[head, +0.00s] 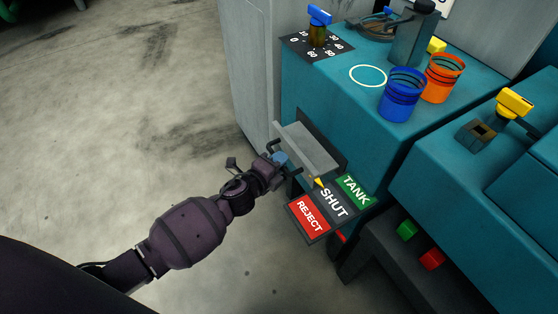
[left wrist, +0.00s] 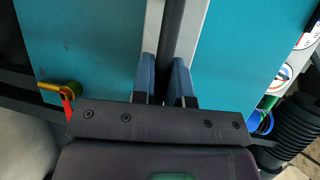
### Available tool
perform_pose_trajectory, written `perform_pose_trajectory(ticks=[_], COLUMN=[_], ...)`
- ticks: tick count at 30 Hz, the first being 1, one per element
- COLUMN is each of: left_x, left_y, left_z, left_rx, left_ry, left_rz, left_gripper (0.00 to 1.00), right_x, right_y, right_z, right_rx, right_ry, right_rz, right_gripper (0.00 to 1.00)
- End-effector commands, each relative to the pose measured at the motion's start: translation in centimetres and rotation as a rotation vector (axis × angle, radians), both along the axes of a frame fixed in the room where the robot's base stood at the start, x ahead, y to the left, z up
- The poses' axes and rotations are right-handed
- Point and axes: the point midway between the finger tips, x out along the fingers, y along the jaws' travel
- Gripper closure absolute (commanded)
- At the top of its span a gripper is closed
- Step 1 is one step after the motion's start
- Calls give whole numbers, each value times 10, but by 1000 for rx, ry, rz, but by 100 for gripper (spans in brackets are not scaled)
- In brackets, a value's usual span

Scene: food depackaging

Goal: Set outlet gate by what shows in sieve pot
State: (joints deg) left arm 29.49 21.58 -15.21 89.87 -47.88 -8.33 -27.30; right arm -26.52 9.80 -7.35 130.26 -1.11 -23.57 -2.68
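The outlet gate's grey tray-like plate (head: 309,150) sticks out of the teal machine's front, with a dark handle bar along its outer side. Its yellow pointer (head: 319,183) is at the SHUT field of the label plate (head: 333,204), between red REJECT and green TANK. My left gripper (head: 280,158) is at the handle bar. In the left wrist view its blue fingers (left wrist: 165,80) sit on both sides of the dark bar (left wrist: 176,30), closed against it. A dark round vessel (head: 376,27) stands on the machine top; I cannot tell whether it is the sieve pot or see its contents. My right gripper is not in view.
A blue cup (head: 402,94) and an orange cup (head: 443,77) stand on the machine top beside a white ring mark (head: 368,76). A blue-handled dial (head: 318,32) is at the back left. Green (head: 407,230) and red (head: 432,259) blocks are low right.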

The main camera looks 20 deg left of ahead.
Motion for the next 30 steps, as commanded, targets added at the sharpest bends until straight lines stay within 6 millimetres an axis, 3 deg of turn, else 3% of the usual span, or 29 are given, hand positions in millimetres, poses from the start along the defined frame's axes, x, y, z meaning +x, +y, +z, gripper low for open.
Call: perform_pose_trajectory(ticks=[10, 21, 30], left_x=[3, 48, 59], left_y=[-2, -38, -46], left_z=[0, -2, 0], left_rx=[-1, -1, -1], left_ry=[-1, 1, 0], left_rz=[0, 1, 1], left_gripper=[100, 100, 100], right_x=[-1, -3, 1], right_y=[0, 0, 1], right_z=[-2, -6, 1], right_rx=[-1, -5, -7], right_ry=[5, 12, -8], right_rz=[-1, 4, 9], right_gripper=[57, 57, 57])
